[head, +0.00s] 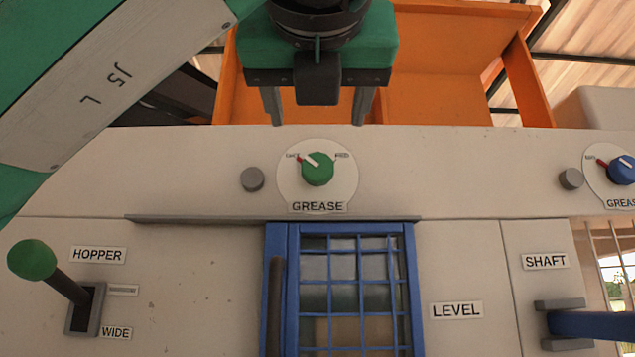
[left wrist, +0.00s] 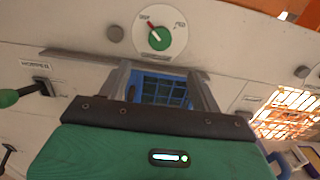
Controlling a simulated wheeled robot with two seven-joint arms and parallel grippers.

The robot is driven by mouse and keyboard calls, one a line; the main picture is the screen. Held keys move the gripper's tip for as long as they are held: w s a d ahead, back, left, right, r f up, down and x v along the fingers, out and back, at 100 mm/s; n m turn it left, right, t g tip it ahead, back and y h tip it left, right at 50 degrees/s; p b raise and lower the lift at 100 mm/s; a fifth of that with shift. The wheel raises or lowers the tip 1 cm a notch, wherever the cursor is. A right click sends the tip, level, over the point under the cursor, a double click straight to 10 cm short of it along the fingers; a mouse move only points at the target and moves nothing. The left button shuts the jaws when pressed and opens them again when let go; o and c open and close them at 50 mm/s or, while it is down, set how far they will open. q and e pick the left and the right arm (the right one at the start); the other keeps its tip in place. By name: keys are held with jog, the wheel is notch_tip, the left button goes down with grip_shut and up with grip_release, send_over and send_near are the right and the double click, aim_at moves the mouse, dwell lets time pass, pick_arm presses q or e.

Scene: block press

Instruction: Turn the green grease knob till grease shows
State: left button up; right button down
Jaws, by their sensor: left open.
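The green grease knob (head: 317,169) sits on a round white dial plate above the GREASE label, with its white pointer toward the upper left, near a red mark. It also shows in the left wrist view (left wrist: 158,38), beyond the fingertips. My left gripper (head: 318,122) is open and empty, its two fingers pointing down above the knob in the head view and apart from it. In the left wrist view the open fingers (left wrist: 160,72) frame the blue grid door. A grey round button (head: 252,179) is left of the dial. I see no grease. My right gripper is not in view.
A blue barred door (head: 410,290) is below the dial, under a thin grey ledge (head: 200,218). A green-tipped HOPPER lever (head: 32,260) sticks out at left. A blue knob (head: 622,169) and a blue SHAFT handle (head: 590,325) are at right. An orange hopper (head: 440,90) stands behind.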

aim_at(318, 167)
pick_arm(q)
jog(key=w+p, duration=0.6)
jog(key=w, duration=0.6)
jog(key=shift+w+r, duration=0.15)
jog(key=shift+w+p, duration=0.25)
jog(key=shift+p, duration=0.15)
jog(key=shift+w, duration=0.35)
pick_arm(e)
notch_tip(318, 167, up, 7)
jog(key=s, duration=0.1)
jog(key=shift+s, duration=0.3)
pick_arm(q)
jog(key=shift+c, duration=0.5)
jog(key=c, duration=0.9)
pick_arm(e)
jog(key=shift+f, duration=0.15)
